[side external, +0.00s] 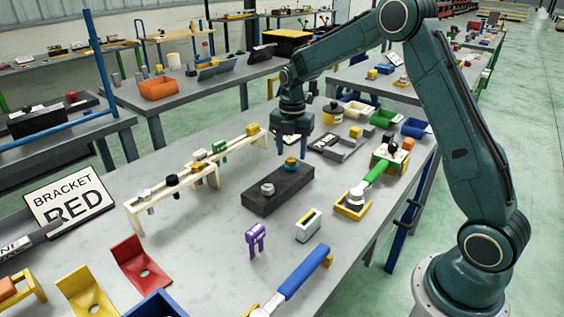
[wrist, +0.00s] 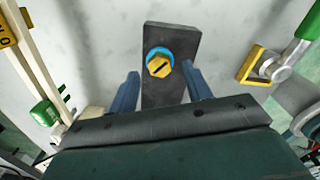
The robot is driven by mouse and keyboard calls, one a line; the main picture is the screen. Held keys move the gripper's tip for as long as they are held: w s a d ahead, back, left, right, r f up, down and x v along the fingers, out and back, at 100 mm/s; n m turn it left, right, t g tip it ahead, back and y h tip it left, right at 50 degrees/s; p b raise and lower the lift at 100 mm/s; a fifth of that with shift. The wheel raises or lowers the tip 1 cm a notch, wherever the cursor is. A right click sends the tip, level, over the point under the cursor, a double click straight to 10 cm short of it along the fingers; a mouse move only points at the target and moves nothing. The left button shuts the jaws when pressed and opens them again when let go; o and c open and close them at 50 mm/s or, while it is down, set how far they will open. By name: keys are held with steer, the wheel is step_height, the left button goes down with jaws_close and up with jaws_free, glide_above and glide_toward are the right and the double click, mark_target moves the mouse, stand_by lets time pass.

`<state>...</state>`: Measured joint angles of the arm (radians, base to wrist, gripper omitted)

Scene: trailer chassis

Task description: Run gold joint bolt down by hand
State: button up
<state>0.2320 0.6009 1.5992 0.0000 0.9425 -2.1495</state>
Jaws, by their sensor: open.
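The gold joint bolt (side external: 291,162) stands on the far end of a dark block (side external: 278,196) on the bench. In the wrist view the gold bolt (wrist: 159,66) shows a hex head with a dark slot and a blue ring around its base. My gripper (side external: 293,149) is above the bolt, pointing down. In the wrist view my gripper's blue fingers (wrist: 160,78) are spread on either side of the block, with nothing between them gripped. A silver bolt (side external: 268,188) sits nearer the block's front end. How deep the gold bolt sits cannot be told.
A cream rack (side external: 172,188) with clamps stands left of the block. A green-handled tool (side external: 378,172) and yellow frame (side external: 352,206) lie right.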

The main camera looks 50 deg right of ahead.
steer(key=shift+f, duration=1.05)
steer(key=shift+c, duration=0.2)
steer(key=c, duration=1)
steer(key=shift+o, duration=0.2)
steer(key=shift+m, duration=0.4)
